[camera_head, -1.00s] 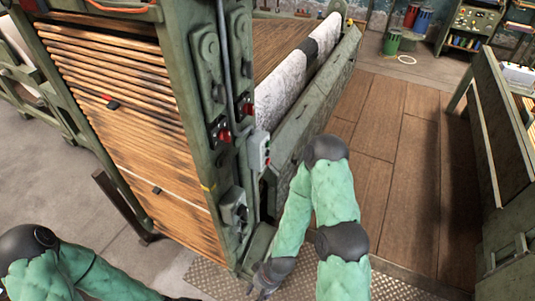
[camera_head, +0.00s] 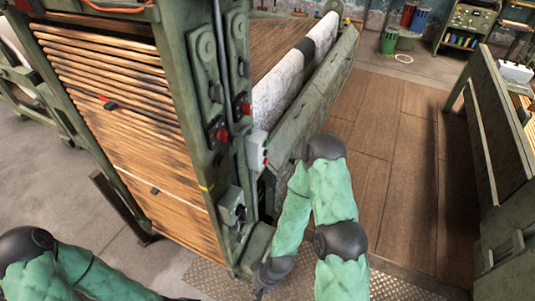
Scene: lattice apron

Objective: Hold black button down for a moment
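A small grey control box (camera_head: 257,149) is fixed to the green machine post, with small buttons on its right side, one of them red. I cannot make out a black button on it at this size. My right gripper (camera_head: 262,284) is low at the foot of the post, well below the box and apart from it. It is dark and small, and its finger opening cannot be made out. My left arm comes in at the bottom left, with its gripper at or beyond the bottom edge.
The green machine post (camera_head: 205,110) carries red knobs (camera_head: 222,134) and a lower grey box (camera_head: 232,207). A slatted wooden panel (camera_head: 130,120) is on its left, and a white roll (camera_head: 290,75) behind it. Wooden floor (camera_head: 385,170) to the right is clear up to a green bench (camera_head: 495,140).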

